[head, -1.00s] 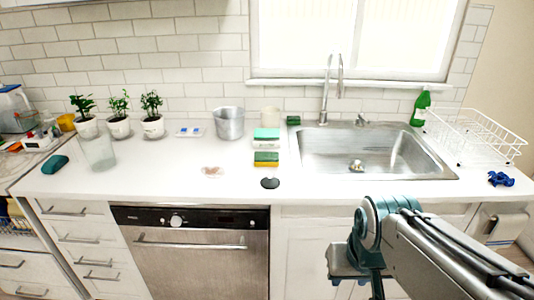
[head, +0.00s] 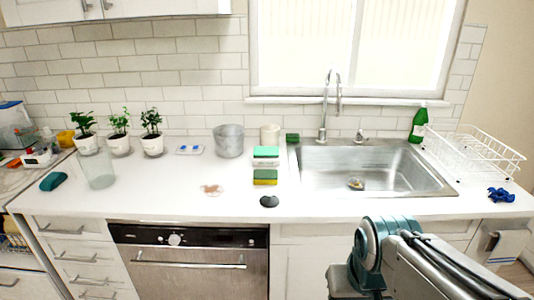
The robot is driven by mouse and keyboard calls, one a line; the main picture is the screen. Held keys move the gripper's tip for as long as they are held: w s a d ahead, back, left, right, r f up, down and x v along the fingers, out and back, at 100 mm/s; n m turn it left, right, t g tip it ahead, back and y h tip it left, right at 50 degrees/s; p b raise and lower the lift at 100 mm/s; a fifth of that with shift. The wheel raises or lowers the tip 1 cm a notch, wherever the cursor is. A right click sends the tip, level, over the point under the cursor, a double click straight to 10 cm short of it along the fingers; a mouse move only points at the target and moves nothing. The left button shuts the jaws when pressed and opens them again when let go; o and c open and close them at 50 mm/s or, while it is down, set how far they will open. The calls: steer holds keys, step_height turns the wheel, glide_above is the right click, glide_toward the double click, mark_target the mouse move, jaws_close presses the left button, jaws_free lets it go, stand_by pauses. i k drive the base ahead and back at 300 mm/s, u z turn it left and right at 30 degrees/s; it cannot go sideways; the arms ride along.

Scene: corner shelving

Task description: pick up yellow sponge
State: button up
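A yellow sponge with a green top (head: 265,178) lies on the white counter, left of the sink and near the counter's front. Just behind it is a white sponge with a green top (head: 265,155). A small dark green block (head: 292,137) sits farther back by the sink's corner. My arm reaches in from the lower right, in front of the cabinets and below the counter edge. My gripper's fingertips are not visible, so its state does not show.
A dark round object (head: 269,201) lies in front of the yellow sponge. A metal pot (head: 229,141) and a cream cup (head: 270,134) stand behind. The sink (head: 360,170), green bottle (head: 419,122) and wire rack (head: 474,152) are to the right. Counter left of the sponge is mostly clear.

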mark_target(261, 177)
steer(key=k, duration=0.6)
steer(key=z, duration=0.35)
steer(key=i, duration=0.9)
steer(key=u, duration=0.65)
steer(key=i, duration=0.8)
steer(key=u, duration=0.85)
